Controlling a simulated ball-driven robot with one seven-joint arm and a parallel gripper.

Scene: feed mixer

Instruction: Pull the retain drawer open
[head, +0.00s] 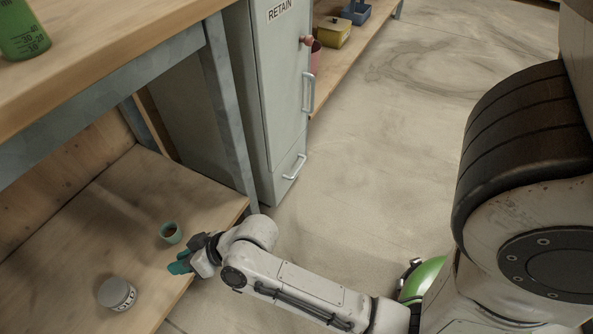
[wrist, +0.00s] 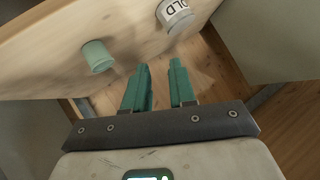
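The grey cabinet (head: 284,70) labelled RETAIN stands at the upper middle of the head view. Its low drawer (head: 286,175) has a bar handle (head: 295,167), and its front looks flush with the cabinet. A longer upright handle (head: 308,92) sits on the door above. My gripper (head: 180,264) is over the lower wooden shelf, left of and nearer than the drawer, clear of its handle. In the wrist view my gripper's teal fingers (wrist: 161,78) are apart with nothing between them. The drawer cannot be made out in the wrist view.
A small teal cup (head: 170,233) stands on the lower shelf (head: 95,235) close to my gripper. A lidded jar marked OLD (head: 117,294) is nearer. A bench leg (head: 229,110) rises beside the cabinet. The floor (head: 360,150) right of the drawer is clear.

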